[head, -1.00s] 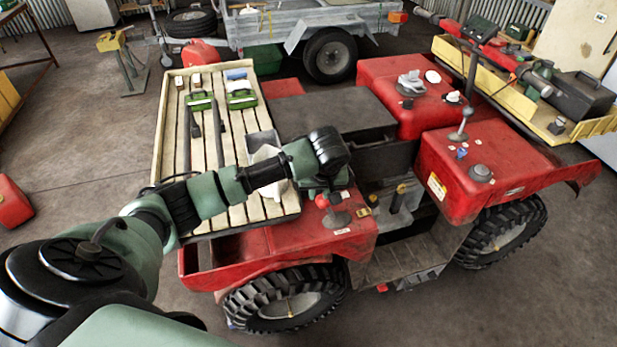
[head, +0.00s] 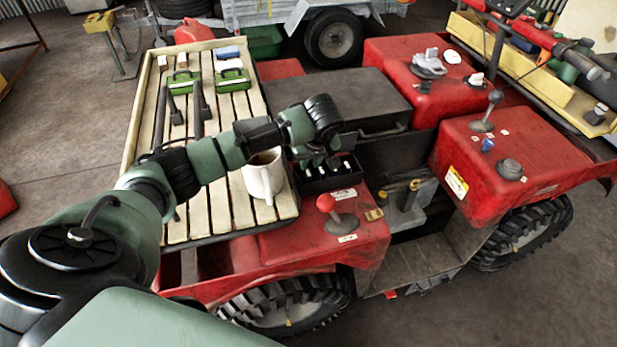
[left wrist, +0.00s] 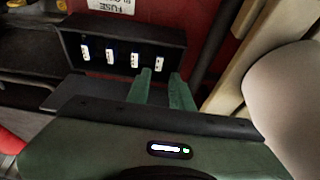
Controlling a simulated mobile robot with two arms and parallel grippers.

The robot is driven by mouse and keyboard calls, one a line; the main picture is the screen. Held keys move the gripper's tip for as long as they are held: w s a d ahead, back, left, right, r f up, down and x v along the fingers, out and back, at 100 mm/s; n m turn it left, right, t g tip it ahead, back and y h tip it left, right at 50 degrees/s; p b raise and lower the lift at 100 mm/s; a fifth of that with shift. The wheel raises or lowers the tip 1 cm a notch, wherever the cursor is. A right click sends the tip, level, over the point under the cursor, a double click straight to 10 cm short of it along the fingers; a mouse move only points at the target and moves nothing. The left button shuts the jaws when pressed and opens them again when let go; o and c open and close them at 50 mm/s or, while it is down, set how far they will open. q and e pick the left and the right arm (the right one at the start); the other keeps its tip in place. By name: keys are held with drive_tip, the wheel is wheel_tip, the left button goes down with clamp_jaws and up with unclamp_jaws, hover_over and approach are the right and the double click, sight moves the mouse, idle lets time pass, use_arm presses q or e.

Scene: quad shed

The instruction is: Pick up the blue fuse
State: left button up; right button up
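My right gripper is out of view.
A white mug (head: 262,178) stands on the slatted rack (head: 230,215), close under my left arm. Green cases and dark tools lie farther back on the rack. A red-knobbed lever (head: 328,205) rises just in front of the fuse box.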

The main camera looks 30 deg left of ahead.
sight(308, 173)
use_arm(q)
drive_tip(key=shift+a+f, duration=0.15)
drive_tip(key=shift+f, duration=0.5)
drive_tip(key=p+x, duration=0.1)
drive_tip(key=x, duration=0.4)
drive_tip(key=shift+w, duration=0.15)
drive_tip(key=shift+d, duration=0.2)
drive_tip(key=shift+r, duration=0.1)
clamp_jaws()
